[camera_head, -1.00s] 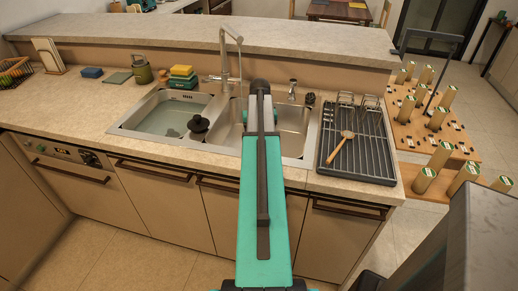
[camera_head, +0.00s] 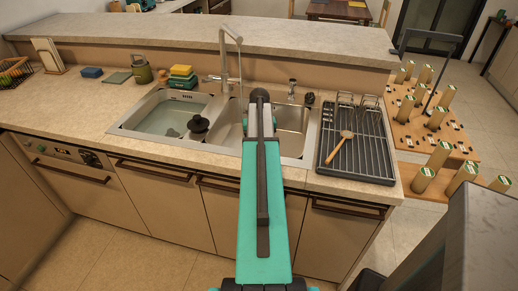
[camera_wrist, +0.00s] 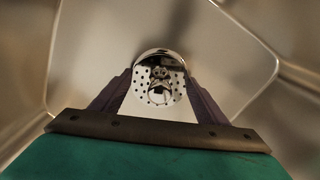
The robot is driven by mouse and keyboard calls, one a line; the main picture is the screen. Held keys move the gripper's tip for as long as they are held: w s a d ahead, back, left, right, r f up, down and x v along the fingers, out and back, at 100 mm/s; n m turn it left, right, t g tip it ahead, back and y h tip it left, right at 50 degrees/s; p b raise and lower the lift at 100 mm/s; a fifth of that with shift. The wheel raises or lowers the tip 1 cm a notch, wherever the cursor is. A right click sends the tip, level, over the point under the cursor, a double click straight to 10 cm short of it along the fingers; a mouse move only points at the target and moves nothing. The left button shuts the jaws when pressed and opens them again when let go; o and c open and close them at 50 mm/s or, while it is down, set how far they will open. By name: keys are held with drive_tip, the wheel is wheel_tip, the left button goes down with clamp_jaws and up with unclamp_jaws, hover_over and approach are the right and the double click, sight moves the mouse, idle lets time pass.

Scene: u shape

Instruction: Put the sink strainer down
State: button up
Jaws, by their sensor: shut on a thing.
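The sink strainer (camera_wrist: 172,82) is a shiny round metal piece with small holes and a raised centre. In the wrist view it sits between the two dark fingers of my gripper (camera_wrist: 160,86), which is shut on it. The smooth metal walls of a sink basin (camera_wrist: 245,50) surround it. In the head view my arm reaches over the right basin (camera_head: 291,128) and hides the strainer and most of the gripper. I cannot tell whether the strainer touches the basin floor.
The left basin (camera_head: 160,118) appears to hold water, with a black round-topped object (camera_head: 198,124) at its right side. The faucet (camera_head: 224,60) rises behind the basins. A drying rack (camera_head: 375,168) with a wooden brush (camera_head: 341,142) stands right. Sponges (camera_head: 182,76) sit behind the left basin.

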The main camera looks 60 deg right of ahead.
drive_tip(key=shift+f, duration=0.6)
drive_tip(key=o, duration=1.1)
drive_tip(key=shift+c, duration=0.2)
drive_tip(key=shift+r, duration=0.1)
wheel_tip(320, 180, up, 12)
drive_tip(key=shift+r+b, duration=0.1)
drive_tip(key=shift+b, duration=0.9)
drive_tip(key=shift+r, duration=0.45)
